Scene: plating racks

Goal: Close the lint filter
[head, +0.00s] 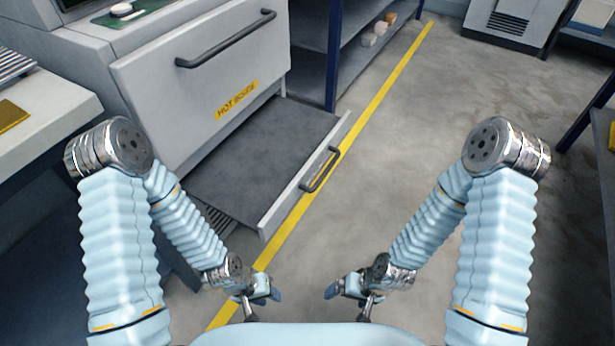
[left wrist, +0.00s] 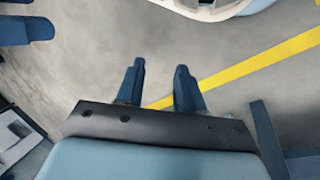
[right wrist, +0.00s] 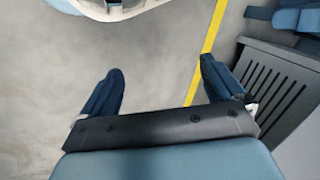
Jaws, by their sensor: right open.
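The lint filter appears to be the wide grey drawer (head: 262,148) low on the white machine, and it is pulled out. Its light front panel (head: 283,203) carries a dark bar handle (head: 320,170). My left gripper (head: 263,301) is low, in front of the drawer's near end and apart from it. In the left wrist view its two fingers (left wrist: 160,88) stand apart with nothing between them. My right gripper (head: 347,301) is to the right of it, clear of the drawer. In the right wrist view its fingers (right wrist: 162,90) are wide apart and empty.
The machine's upper door (head: 205,75), with a handle and a yellow "HOT" label, is shut. A yellow floor line (head: 385,90) runs past the drawer front. Shelves (head: 350,40) stand behind, and a counter (head: 45,115) is at left. The floor at right is clear.

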